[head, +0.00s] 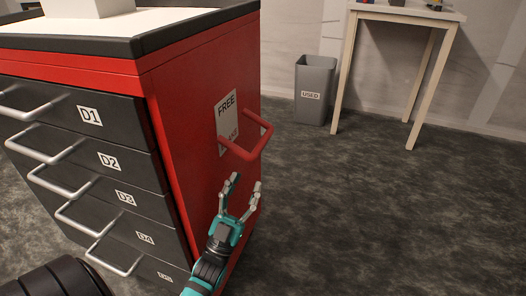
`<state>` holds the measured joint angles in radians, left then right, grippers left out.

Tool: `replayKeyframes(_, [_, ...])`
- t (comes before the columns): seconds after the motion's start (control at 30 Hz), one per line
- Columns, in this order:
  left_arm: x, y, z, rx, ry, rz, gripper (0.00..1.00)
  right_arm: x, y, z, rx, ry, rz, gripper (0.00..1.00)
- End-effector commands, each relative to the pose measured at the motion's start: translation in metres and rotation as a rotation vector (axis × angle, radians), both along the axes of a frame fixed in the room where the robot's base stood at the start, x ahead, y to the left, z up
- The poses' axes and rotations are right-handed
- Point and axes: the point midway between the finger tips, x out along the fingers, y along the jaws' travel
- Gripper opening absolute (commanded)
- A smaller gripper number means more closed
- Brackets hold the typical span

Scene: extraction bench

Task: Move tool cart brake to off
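The tool cart (185,95) is red with dark drawers and stands at the left. On its red side is a white plate (227,108) reading "FREE" at the top; its lower word is partly hidden. A red U-shaped brake handle (262,143) sticks out from the side across the lower part of the plate. My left gripper (244,188) is open and empty, its fingers pointing up, just below the handle in the picture and seemingly apart from it. My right gripper is not in view.
Drawers D1 (90,116) to D5 have metal bar handles that stick out at the left. A grey bin (314,90) marked "USED" and a pale-legged table (400,12) stand at the back. The dark floor (390,210) at the right is clear.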

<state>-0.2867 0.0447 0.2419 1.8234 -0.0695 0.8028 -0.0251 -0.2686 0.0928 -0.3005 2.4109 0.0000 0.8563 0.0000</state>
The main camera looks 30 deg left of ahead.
Motion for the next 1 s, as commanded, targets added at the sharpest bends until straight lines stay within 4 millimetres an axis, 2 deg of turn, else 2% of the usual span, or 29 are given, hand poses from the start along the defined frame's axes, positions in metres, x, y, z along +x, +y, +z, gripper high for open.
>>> replayKeyframes(0.4, [0.057, 0.002, 0.054, 0.001, -0.003, -0.001, 0.40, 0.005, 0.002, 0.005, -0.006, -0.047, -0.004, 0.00])
replayKeyframes(0.53, [0.071, 0.003, 0.067, 0.001, -0.001, -0.001, 0.40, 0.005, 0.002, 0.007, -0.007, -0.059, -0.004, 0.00])
replayKeyframes(0.7, [0.080, 0.003, 0.076, 0.000, 0.001, -0.001, 0.40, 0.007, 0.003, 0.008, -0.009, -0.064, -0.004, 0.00])
replayKeyframes(1.0, [0.081, 0.003, 0.078, -0.001, 0.003, -0.001, 0.40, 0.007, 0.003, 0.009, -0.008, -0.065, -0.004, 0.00])
